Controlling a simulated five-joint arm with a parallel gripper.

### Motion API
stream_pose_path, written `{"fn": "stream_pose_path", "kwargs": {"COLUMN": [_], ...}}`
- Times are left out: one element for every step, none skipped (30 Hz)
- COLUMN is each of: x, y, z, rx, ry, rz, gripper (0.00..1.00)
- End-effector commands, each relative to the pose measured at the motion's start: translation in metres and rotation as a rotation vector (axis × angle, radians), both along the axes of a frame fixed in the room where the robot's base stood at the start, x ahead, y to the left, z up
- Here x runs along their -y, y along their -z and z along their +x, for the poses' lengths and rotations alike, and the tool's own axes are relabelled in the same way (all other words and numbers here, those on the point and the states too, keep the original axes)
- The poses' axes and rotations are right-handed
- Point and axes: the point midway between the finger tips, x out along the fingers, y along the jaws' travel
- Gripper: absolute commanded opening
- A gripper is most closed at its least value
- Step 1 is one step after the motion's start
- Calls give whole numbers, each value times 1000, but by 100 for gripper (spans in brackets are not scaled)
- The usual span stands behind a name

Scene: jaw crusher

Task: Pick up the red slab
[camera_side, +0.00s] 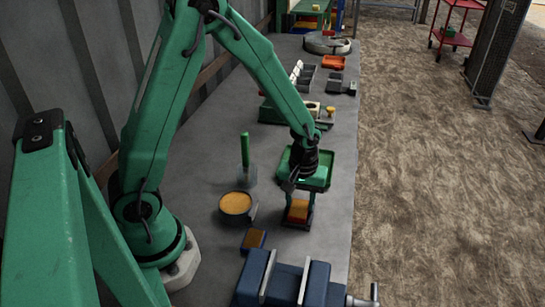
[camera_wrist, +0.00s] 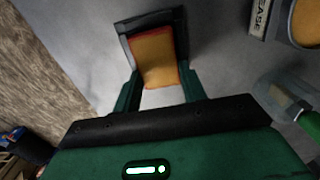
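The red slab (camera_side: 298,209) shows an orange-tan top face and red edges. It lies in a dark open-topped holder (camera_wrist: 129,37) on the grey bench, below my gripper. In the wrist view the slab (camera_wrist: 157,58) sits between and just ahead of my gripper's fingers (camera_wrist: 163,90), which stand apart on either side of its near end. A slim gap seems to show at the fingers; contact cannot be told. In the side view my gripper (camera_side: 299,196) points down over the slab, and its hand partly hides it.
A round tin of tan grease (camera_side: 235,204) stands left of the slab, with a green-handled tool (camera_side: 246,152) behind it. A small blue, brown-topped block (camera_side: 254,239) and a blue vise (camera_side: 285,281) are nearer.

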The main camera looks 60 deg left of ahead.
Motion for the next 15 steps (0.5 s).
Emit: {"fn": "stream_pose_path", "kwargs": {"x": [0,0,0,0,0,0,0,0,0,0,0,0,0,0,0], "y": [0,0,0,-1,-1,-1,-1,-1,-1,-1,-1,-2,-2,-3,-4], "z": [0,0,0,0,0,0,0,0,0,0,0,1,1,1,1], "rx": [0,0,0,1,1,1,1,1,1,1,1,1,1,1,2], "ry": [0,0,0,0,0,0,0,0,0,0,0,0,0,0,0], "rz": [0,0,0,0,0,0,0,0,0,0,0,0,0,0,-1], "gripper": [18,12,5,5,5,5,5,5,5,5,5,5,5,5,5]}}
